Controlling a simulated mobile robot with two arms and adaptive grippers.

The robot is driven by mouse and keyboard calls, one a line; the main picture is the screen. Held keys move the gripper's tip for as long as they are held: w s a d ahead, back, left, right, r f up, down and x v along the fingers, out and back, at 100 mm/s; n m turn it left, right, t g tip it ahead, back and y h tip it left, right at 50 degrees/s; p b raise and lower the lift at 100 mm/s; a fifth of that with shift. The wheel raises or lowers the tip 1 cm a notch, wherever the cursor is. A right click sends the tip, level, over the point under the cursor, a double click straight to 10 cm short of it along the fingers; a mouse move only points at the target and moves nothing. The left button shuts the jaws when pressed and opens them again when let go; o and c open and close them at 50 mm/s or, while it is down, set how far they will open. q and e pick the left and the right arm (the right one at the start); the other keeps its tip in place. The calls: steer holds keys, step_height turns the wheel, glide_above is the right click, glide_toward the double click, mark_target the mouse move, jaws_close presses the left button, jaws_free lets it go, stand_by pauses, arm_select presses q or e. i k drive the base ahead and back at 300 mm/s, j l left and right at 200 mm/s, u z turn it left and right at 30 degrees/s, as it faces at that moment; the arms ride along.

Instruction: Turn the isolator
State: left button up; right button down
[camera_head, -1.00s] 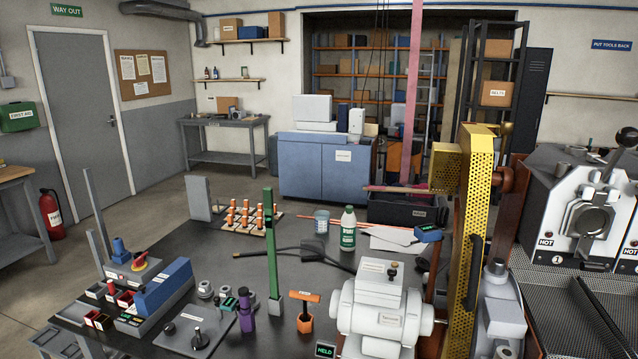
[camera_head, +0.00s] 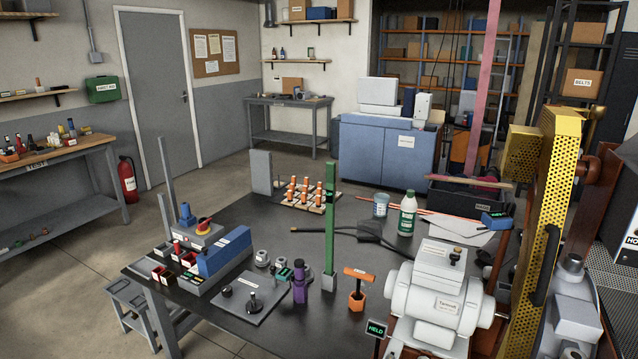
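What looks like the isolator is a grey box (camera_head: 192,241) with a red and yellow rotary knob (camera_head: 204,226) on it, at the left end of the dark workbench (camera_head: 300,237). A small blue block (camera_head: 186,215) stands beside the knob. The label is too small to read, and the knob's exact position cannot be told. Neither of my grippers is in view.
A long blue block (camera_head: 224,251) and small red-topped bins (camera_head: 163,274) sit close in front of the grey box. A green post (camera_head: 330,230) and grey motor (camera_head: 438,300) stand farther right. Open floor (camera_head: 70,270) lies left of the bench.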

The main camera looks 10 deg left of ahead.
mark_target(202, 226)
steer(key=i+j, duration=0.2)
steer(key=j, duration=0.2)
steer(key=i+j+z, duration=0.1)
steer(key=j, duration=0.25)
steer(key=i+j, duration=0.25)
steer(key=j, duration=0.15)
steer(key=i+j+z, duration=0.1)
steer(key=j, duration=0.3)
steer(key=i+j, duration=0.25)
steer(key=j, duration=0.15)
steer(key=i+j+z, duration=0.1)
steer(key=j, duration=0.35)
steer(key=i+j, duration=0.2)
steer(key=j, duration=0.2)
steer(key=i+j+z, duration=0.1)
steer(key=j, duration=0.3)
